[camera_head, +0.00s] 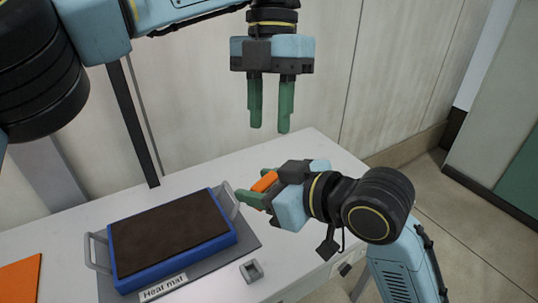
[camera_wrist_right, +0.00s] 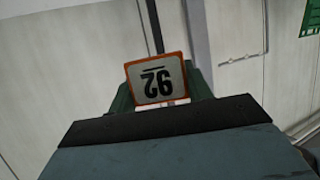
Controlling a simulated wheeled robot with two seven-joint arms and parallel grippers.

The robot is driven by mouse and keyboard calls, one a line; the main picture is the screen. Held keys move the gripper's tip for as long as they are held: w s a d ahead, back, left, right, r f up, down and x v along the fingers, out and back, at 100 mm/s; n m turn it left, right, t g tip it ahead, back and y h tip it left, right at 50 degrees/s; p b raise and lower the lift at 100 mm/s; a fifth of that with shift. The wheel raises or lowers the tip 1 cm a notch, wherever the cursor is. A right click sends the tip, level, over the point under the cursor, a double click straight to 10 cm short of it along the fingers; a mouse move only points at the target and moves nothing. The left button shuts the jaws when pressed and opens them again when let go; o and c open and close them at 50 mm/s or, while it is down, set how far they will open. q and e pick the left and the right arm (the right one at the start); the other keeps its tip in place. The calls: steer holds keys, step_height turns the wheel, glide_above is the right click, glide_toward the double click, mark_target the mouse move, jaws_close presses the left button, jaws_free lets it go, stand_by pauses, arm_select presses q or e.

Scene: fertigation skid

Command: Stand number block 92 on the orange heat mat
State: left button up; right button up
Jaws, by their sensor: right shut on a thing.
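Number block 92 (camera_wrist_right: 157,80) has a pale face with an orange rim; its digits appear upside down in the right wrist view. My right gripper (camera_head: 256,190) is shut on it, and the block's orange edge (camera_head: 264,181) shows between the green fingers. The gripper is above the table near the tray's right handle. My left gripper (camera_head: 270,115) hangs empty above the table's back, its fingers apart. A flat orange sheet (camera_head: 20,280) lies at the table's left edge, cut off by the frame. A "Heat mat" label (camera_head: 163,287) stands at the front of a grey board (camera_head: 246,240).
A blue tray (camera_head: 180,262) of dark brown soil with two grey handles sits on the grey board. A small hollow grey square piece (camera_head: 251,270) lies right of the label. The white table (camera_head: 318,150) is clear at its back right. A pale wall stands behind.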

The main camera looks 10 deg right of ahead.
mark_target(269, 179)
arm_select(q)
steer(key=x, duration=1)
steer(key=shift+s+f, duration=0.15)
steer(key=c, duration=0.7)
jaws_close()
arm_select(e)
steer(key=o, duration=1)
steer(key=shift+f, duration=0.1)
